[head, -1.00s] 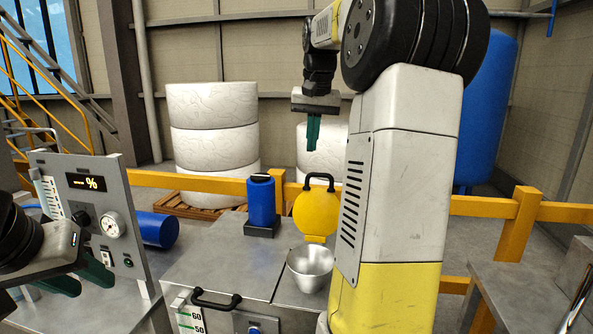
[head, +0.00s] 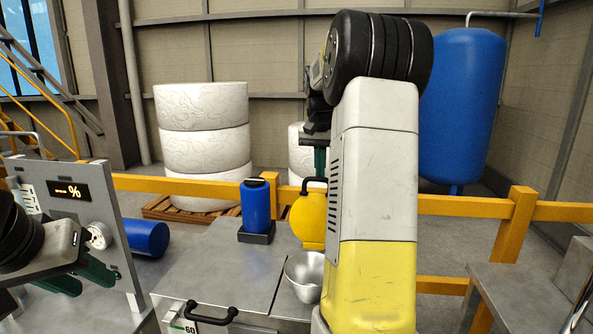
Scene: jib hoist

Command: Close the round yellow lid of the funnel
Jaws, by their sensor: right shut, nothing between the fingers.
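The round yellow lid (head: 309,221) stands upright, open, behind the metal funnel bowl (head: 303,274) on the grey cabinet top. Its black handle (head: 309,184) is at its upper edge. My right arm covers the right part of the lid and of the funnel. My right gripper (head: 320,164) is shut and empty, pointing down close to the lid's handle. I cannot tell whether it touches the handle. My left gripper (head: 92,279) is at the lower left, in front of the control panel, with its green fingers apart.
A blue canister (head: 256,205) stands in a dark holder left of the lid. A grey panel (head: 98,205) with a display and gauge stands at the left. A black-handled cover (head: 209,316) is at the front. A yellow rail (head: 459,205) runs behind.

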